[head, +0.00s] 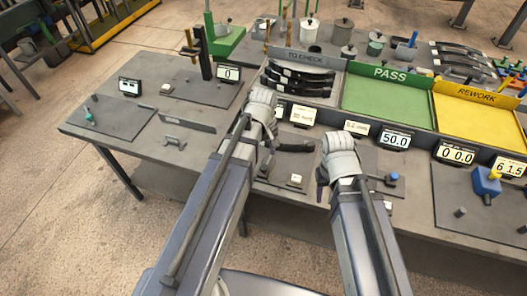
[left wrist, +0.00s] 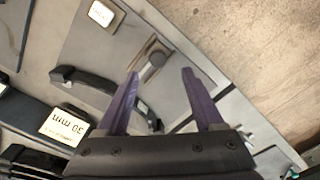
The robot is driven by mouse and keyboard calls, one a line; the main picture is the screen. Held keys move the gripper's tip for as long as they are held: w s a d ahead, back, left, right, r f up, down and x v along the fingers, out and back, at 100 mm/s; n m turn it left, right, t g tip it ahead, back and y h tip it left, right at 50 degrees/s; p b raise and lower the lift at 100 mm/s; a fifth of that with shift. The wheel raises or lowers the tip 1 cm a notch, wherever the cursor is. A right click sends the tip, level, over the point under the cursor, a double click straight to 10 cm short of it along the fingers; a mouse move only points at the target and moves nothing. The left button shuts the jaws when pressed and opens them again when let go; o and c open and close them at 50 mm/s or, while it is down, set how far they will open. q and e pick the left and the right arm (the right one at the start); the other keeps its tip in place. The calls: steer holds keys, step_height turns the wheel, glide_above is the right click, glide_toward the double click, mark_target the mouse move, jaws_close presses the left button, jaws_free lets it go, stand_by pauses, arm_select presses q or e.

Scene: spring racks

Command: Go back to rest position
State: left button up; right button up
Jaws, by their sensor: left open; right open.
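My left gripper (head: 266,158) is over the front part of the bench, left of the middle. In the left wrist view its two purple fingers (left wrist: 160,88) are apart with nothing held between them. A black curved spring (head: 293,147) lies on the grey plate under the "30 mm" sign (head: 302,115), beside the left gripper.
Several black springs lie in the grey TO CHECK tray (head: 328,97). The green PASS tray (head: 385,100) and yellow REWORK tray (head: 480,122) look empty. Gauges with displays (head: 396,138) line the bench. A dark post (head: 203,50) stands at the back left. Floor at left is clear.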

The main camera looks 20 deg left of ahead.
stand_by(0.4)
arm_select(q)
steer(key=s+d+m+y, duration=0.1)
steer(key=s+d+m, duration=0.9)
steer(key=m, duration=0.2)
steer(key=shift+d+f+b, duration=0.3)
steer(key=shift+b, duration=0.05)
